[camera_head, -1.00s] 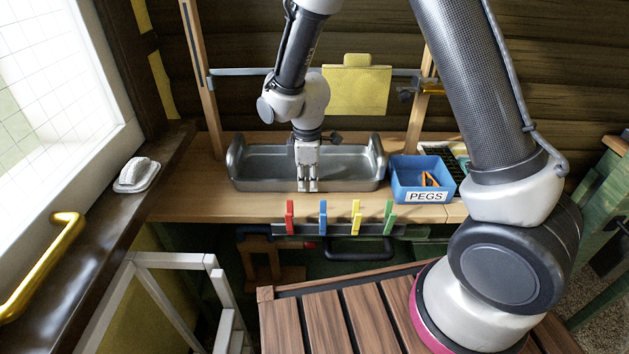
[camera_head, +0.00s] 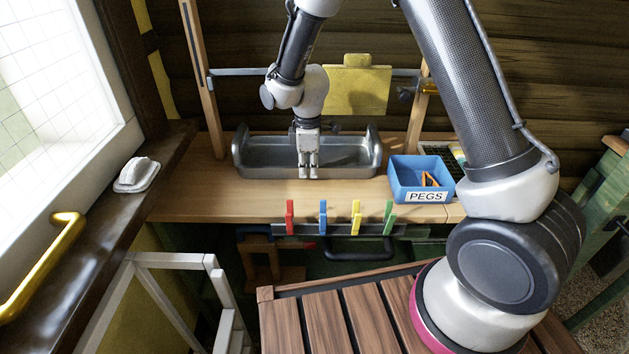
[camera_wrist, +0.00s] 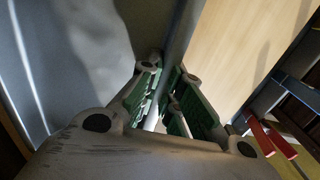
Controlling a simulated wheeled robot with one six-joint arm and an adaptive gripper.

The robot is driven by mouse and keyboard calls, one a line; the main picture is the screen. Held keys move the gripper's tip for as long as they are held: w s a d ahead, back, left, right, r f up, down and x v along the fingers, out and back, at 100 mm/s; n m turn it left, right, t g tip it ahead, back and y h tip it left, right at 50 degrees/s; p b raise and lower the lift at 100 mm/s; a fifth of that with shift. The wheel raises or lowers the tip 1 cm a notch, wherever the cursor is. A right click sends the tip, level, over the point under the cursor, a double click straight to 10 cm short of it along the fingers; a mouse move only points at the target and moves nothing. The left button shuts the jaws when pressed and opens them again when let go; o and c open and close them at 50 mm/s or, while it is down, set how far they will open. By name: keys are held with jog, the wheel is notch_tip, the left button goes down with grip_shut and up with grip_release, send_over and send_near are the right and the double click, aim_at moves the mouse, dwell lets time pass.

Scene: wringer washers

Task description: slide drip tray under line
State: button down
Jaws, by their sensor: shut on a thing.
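The drip tray (camera_head: 262,170) is a long grey metal pan with raised rounded ends. It rests on the wooden bench below a horizontal line bar (camera_head: 240,72), on which a yellow cloth (camera_head: 357,90) hangs. My gripper (camera_head: 308,176) points down at the middle of the tray's front wall and is shut on that wall. In the wrist view my gripper's green-padded fingers (camera_wrist: 172,105) stand on both sides of the thin wall. The tray floor (camera_wrist: 85,60) shows on the left there. Part of the tray's inside is hidden behind my gripper.
A blue PEGS box (camera_head: 420,178) stands close to the tray's right end. Coloured pegs (camera_head: 323,217) sit on a rail along the bench's front edge. Bare bench (camera_head: 190,195) lies left and in front of the tray.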

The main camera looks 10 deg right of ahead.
jog(key=shift+w+d, duration=0.25)
jog(key=shift+w, duration=1.05)
jog(key=c, duration=1.5)
grip_release()
jog(key=shift+r, duration=3)
